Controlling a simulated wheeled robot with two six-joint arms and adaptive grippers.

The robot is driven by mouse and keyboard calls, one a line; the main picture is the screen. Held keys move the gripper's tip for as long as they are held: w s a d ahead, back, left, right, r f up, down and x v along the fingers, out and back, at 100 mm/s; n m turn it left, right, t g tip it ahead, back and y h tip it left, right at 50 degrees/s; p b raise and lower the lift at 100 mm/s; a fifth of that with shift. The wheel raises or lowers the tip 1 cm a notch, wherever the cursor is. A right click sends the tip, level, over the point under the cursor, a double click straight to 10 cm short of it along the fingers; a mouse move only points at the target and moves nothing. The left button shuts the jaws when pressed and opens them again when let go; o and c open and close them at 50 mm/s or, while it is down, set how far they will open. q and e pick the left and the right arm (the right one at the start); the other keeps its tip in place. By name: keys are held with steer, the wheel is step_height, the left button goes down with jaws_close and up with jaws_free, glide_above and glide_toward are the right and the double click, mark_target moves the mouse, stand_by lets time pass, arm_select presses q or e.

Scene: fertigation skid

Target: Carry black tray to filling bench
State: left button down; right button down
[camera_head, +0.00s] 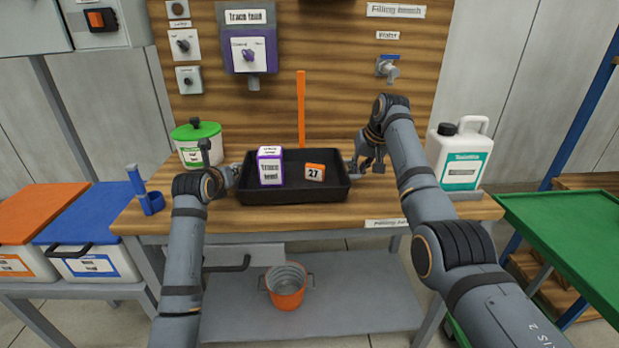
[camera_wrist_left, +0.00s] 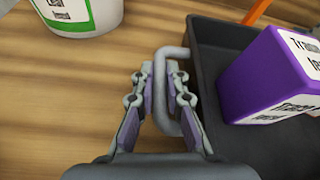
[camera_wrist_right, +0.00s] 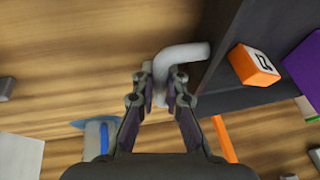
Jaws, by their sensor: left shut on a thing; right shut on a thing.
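The black tray (camera_head: 320,190) sits on the wooden filling bench (camera_head: 400,205), below the "Filling bench" sign. It holds a purple and white "Trace feed" box (camera_head: 270,167) and an orange block marked 27 (camera_head: 314,172). My left gripper (camera_head: 236,172) is at the tray's left end, and in the left wrist view its fingers (camera_wrist_left: 160,88) are shut on a grey handle (camera_wrist_left: 186,112). My right gripper (camera_head: 356,167) is at the right end, and in the right wrist view its fingers (camera_wrist_right: 160,85) are shut on the other handle (camera_wrist_right: 182,54). The tray looks level.
A green-lidded tub (camera_head: 197,147) stands left of the tray, and a white jug (camera_head: 463,160) stands at the right. A blue item (camera_head: 145,195) is at the bench's left edge. An orange upright bar (camera_head: 301,110) rises behind the tray. A bucket (camera_head: 286,288) is on the lower shelf.

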arm_select(q)
steer(key=shift+f+b, duration=0.35)
steer(key=shift+f, duration=0.25)
arm_select(e)
steer(key=shift+f, duration=0.65)
arm_select(q)
steer(key=c, duration=1.4)
jaws_free()
steer(key=shift+r, duration=0.15)
arm_select(e)
steer(key=c, duration=1.4)
jaws_free()
steer(key=shift+r, duration=0.2)
arm_select(q)
steer(key=v, duration=1.2)
steer(key=shift+s, duration=0.1)
arm_select(e)
steer(key=v, duration=1.2)
steer(key=shift+s, duration=0.1)
